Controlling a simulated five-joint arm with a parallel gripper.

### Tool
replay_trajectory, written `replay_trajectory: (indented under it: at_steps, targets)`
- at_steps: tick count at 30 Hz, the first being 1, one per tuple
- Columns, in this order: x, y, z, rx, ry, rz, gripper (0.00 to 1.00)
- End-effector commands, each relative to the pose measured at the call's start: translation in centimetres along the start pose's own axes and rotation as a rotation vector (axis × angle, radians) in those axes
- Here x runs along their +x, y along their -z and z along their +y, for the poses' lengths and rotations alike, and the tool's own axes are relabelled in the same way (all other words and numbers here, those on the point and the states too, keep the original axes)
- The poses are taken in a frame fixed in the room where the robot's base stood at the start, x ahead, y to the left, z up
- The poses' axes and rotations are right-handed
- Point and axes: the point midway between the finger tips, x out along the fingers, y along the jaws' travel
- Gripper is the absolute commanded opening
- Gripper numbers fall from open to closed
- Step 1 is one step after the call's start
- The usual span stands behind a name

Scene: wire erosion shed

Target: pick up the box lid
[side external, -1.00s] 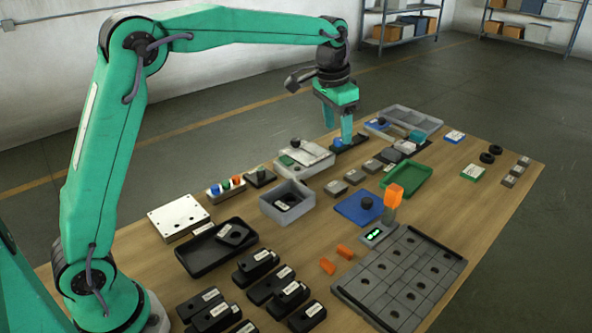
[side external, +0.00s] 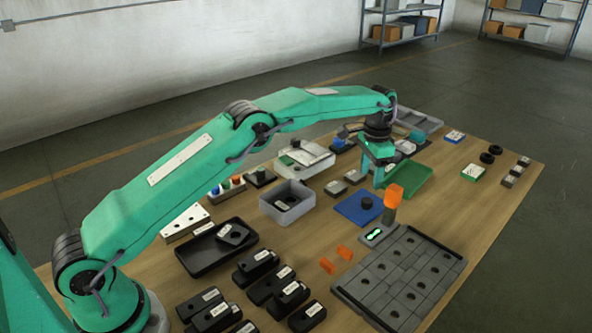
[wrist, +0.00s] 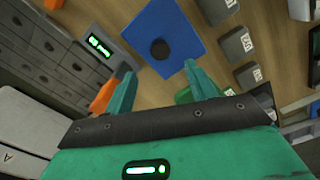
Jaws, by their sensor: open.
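The box lid appears to be the flat blue square plate (side external: 355,211) with a round black knob (side external: 366,203) on top. It lies flat on the wooden table. In the wrist view the blue lid (wrist: 185,25) and its knob (wrist: 160,49) show just ahead of the fingertips. My gripper (side external: 381,182) is just behind and right of the lid in the side view, above the table. In the wrist view my gripper (wrist: 157,71) is open, with nothing between its two green fingers. The fingers are apart from the knob.
An orange-topped post (side external: 393,196) stands close to my gripper, beside a small lit display (side external: 379,235). A green tray (side external: 412,181) lies behind the gripper. A grey open box (side external: 275,212) stands left of the lid, and a slotted grey block (side external: 400,285) lies in front.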

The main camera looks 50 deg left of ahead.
Motion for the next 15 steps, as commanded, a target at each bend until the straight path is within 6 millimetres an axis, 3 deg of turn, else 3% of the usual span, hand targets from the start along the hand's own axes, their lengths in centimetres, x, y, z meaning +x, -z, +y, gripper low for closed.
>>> replay_trajectory:
  at_steps: [9, 15]
  targets:
    - [0.7, 0.1, 0.0, 0.005, -0.002, -0.004, 0.56]
    - [2.2, 0.1, 0.0, 0.004, -0.002, -0.005, 0.56]
